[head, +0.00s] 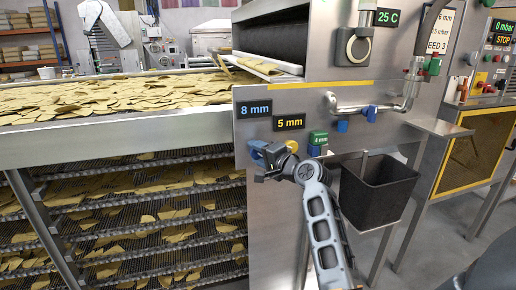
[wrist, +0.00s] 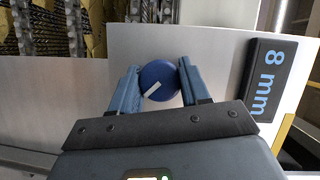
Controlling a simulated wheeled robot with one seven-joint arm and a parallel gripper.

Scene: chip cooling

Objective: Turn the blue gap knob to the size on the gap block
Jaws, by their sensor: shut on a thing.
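The round blue gap knob (wrist: 160,74) sits on the steel panel between the two fingers of my gripper (wrist: 159,82) in the wrist view. Its white pointer mark slants toward the lower left of that view. In the head view my gripper (head: 263,156) is at the knob, which is mostly hidden. The blue 8 mm display (head: 255,108) is above it and also shows in the wrist view (wrist: 269,82). A green block (head: 318,138) on the panel to the right carries a small label that seems to read 4 mm.
A yellow 5 mm display (head: 289,122) and a yellow knob (head: 292,146) are close to the right of my gripper. A pipe handle (head: 365,108) and a black bin (head: 378,188) are farther right. A chip-covered conveyor (head: 120,98) and mesh racks (head: 120,215) lie left.

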